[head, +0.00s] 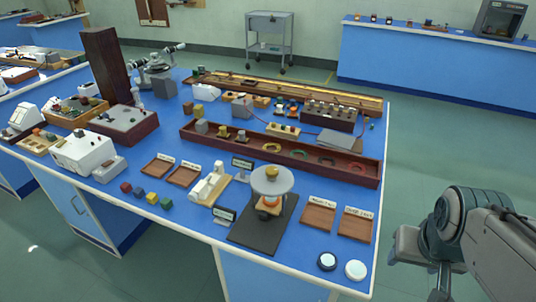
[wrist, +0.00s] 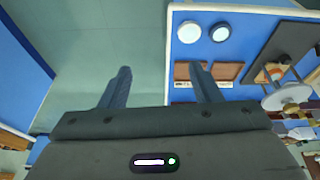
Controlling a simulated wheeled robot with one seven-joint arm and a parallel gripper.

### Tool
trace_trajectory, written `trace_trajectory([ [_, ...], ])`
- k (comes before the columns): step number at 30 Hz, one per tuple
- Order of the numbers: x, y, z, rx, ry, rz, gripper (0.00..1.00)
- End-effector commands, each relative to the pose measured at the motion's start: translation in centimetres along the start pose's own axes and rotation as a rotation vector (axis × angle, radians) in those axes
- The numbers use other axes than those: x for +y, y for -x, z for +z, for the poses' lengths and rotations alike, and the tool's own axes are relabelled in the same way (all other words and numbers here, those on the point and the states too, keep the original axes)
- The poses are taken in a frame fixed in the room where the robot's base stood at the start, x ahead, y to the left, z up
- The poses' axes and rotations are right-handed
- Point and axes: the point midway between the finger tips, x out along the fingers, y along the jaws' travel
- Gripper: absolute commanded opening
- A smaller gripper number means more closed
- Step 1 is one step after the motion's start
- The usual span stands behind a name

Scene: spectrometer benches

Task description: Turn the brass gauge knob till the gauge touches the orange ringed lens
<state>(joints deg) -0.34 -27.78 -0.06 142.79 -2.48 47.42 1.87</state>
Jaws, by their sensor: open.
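The gauge stand sits on a dark mat (head: 249,238) near the front of the blue bench. Its brass knob (head: 272,173) tops a round grey disc (head: 272,186). The orange ringed lens (head: 268,203) is below the disc, and the gap between gauge and lens is too small to judge. In the wrist view the grey disc (wrist: 288,96) and some orange (wrist: 276,74) show at the right edge. My gripper (wrist: 161,72) is open and empty, over the floor beyond the bench edge, well apart from the stand. My arm shows at the lower right of the head view.
Two wooden trays (head: 318,217) (head: 356,224) and two round pads, one black-rimmed (head: 327,262) and one white (head: 355,270), lie right of the stand. A small sign (head: 224,215) and a white instrument (head: 209,188) stand left. A long wooden rack (head: 300,158) lies behind.

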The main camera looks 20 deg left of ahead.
Motion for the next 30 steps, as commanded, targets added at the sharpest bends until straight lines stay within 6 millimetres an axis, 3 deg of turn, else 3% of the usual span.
trace_trajectory([
  [4,1.4,-2.2,-5.5,0.156,0.041,0.070,0.57],
  [8,1.4,-4.0,-12.2,0.357,0.129,0.106,0.57],
  [12,-0.6,-5.7,-18.8,0.571,0.252,0.079,0.57],
  [18,-6.4,-8.1,-25.4,0.833,0.446,-0.085,0.57],
  [21,-10.0,-9.4,-27.1,0.937,0.545,-0.220,0.57],
  [24,-13.8,-10.8,-27.5,1.017,0.639,-0.387,0.57],
  [30,-20.1,-13.2,-25.1,1.088,0.789,-0.786,0.57],
])
